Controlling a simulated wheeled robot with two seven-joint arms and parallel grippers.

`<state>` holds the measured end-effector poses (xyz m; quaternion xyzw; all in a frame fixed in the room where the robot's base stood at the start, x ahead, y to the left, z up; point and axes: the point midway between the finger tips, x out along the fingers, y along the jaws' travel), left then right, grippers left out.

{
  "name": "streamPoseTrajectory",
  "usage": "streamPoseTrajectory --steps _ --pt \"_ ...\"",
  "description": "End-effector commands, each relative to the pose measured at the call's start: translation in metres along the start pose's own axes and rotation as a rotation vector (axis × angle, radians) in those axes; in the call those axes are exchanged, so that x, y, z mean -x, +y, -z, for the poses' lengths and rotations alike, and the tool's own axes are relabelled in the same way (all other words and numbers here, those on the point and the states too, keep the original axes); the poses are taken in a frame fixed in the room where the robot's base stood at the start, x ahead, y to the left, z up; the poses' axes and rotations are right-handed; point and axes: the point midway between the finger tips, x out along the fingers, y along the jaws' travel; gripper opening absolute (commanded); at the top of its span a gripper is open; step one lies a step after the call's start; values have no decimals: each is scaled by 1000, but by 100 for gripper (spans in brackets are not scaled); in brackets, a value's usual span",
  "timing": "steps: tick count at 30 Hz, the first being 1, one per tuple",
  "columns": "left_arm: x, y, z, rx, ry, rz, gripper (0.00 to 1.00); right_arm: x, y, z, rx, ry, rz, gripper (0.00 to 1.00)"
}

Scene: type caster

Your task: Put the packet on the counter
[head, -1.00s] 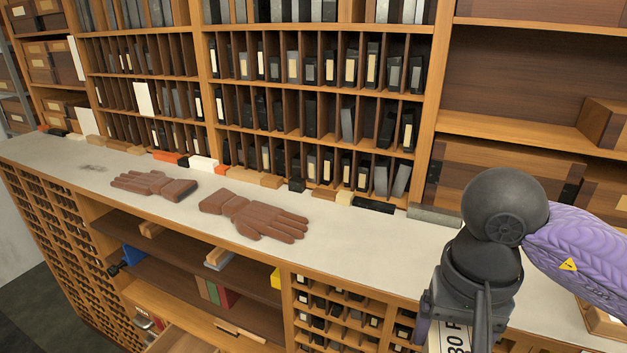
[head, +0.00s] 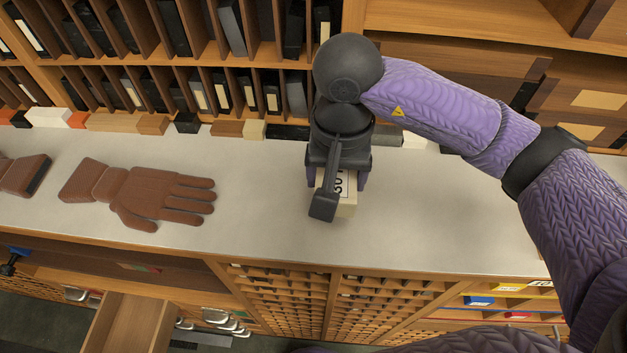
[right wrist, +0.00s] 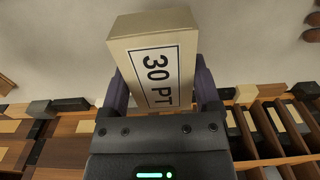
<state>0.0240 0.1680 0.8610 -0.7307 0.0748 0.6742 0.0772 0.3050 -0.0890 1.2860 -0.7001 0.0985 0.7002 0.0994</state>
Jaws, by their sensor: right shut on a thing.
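The packet (head: 347,205) is a cream box with a "30 PT" label. It shows large in the right wrist view (right wrist: 153,62), between the two fingers. My right gripper (head: 338,185) is shut on it, over the pale grey counter (head: 250,225). The gripper hides much of the packet in the head view, and I cannot tell whether its underside touches the counter.
Brown gloves (head: 140,192) lie on the counter to the left. Small blocks (head: 153,124) line its back edge below the shelves of upright slots. A drawer (head: 130,325) stands open below. The counter is clear around the packet.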

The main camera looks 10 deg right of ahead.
Motion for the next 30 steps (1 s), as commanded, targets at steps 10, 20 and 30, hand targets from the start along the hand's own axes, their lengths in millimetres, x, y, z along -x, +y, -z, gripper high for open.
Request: streamPoseTrajectory --steps 10,20,30 --pt "10 -3 5 1 9 5 59 -57 0 0 0 0 0 0" --pt "7 -3 6 1 11 5 59 -62 0 0 1 3 2 0" --pt "5 -3 6 0 11 5 59 -64 0 0 1 2 0 100"
